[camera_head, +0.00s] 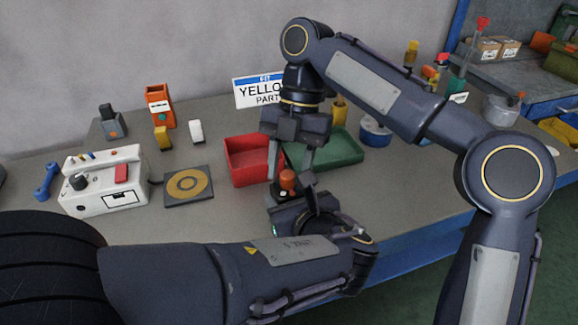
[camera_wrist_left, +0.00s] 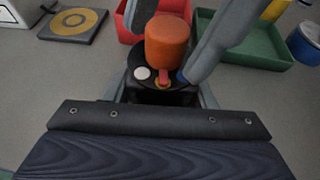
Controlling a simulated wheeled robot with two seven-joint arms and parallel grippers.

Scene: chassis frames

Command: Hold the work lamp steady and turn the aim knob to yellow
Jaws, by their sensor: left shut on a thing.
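The work lamp is a small dark body (camera_wrist_left: 160,97) with an upright orange knob (camera_wrist_left: 167,42) on top; the knob also shows in the head view (camera_head: 287,180). A white dot, a blue mark and a yellowish mark show on its black top. A red pointer at the knob's foot points towards the wrist camera, by the yellowish mark. My left gripper (camera_wrist_left: 160,92) is shut on the body, one finger on each side. My right gripper (camera_head: 290,183) comes from above, its fingers apart on either side of the knob. A gap shows at the right finger; contact at the left finger is unclear.
A red bin (camera_head: 247,172) and a green tray (camera_head: 343,153) stand just behind the lamp. A white box with a knob (camera_head: 105,190) and a dark pad with a yellow ring (camera_head: 173,201) lie left. A sign (camera_head: 257,92) reads "YELLO… PART", partly hidden by my right arm.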

